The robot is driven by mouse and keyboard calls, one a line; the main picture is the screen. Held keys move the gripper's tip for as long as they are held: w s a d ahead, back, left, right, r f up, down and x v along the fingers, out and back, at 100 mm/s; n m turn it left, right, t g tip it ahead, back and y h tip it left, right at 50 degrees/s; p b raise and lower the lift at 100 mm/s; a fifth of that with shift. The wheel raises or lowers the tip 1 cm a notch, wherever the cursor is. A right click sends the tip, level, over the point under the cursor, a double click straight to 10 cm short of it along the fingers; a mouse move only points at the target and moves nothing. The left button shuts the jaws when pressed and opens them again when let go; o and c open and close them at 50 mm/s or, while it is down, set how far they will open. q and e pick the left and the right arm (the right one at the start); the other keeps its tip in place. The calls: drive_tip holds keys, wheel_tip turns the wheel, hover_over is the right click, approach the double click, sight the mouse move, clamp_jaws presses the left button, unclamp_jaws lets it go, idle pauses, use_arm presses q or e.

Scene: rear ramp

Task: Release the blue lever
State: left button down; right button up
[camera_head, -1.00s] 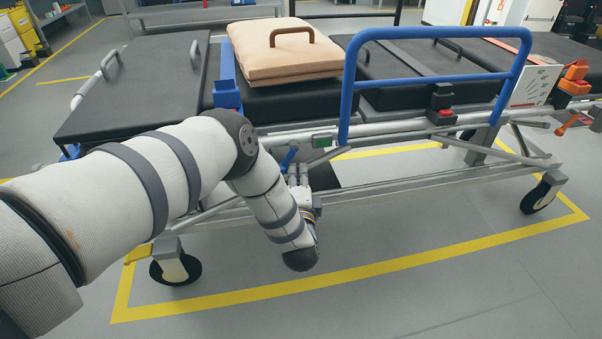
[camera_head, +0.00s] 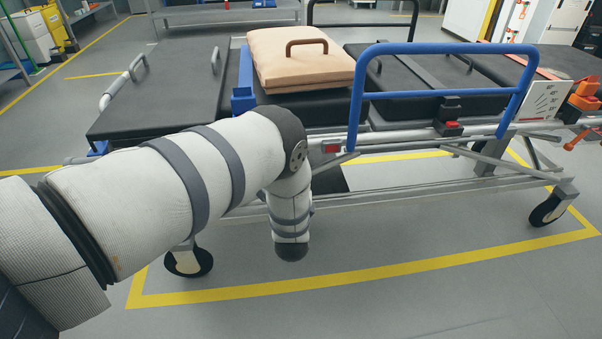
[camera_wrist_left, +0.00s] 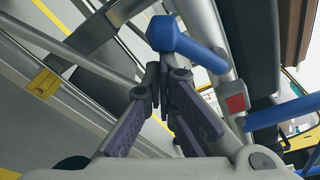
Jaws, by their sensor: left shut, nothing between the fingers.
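The blue lever (camera_wrist_left: 190,45) shows in the left wrist view, its thick end just beyond my fingertips, beside a metal tube. My left gripper (camera_wrist_left: 166,78) is shut and empty, close to the lever; I cannot tell whether they touch. In the head view my left arm hides both the lever and the gripper. A small indicator on the bed frame is red (camera_head: 331,147); it also shows red in the left wrist view (camera_wrist_left: 236,103). My right gripper is not in view.
The wheeled bed's black deck (camera_head: 165,85) carries a beige cushion (camera_head: 298,62). A blue side rail (camera_head: 440,48) stands up along the near edge. A red-buttoned latch (camera_head: 450,126) sits under it. Floor in front, around the yellow line (camera_head: 400,268), is clear.

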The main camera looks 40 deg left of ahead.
use_arm(q)
drive_tip(key=r+m, duration=0.1)
drive_tip(key=s+a+r+m+g, duration=0.1)
drive_tip(key=m, duration=0.3)
drive_tip(key=shift+s+a+r, duration=0.3)
drive_tip(key=shift+s+r, duration=0.1)
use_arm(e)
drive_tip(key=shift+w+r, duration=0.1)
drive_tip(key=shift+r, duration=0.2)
use_arm(q)
drive_tip(key=shift+r, duration=0.1)
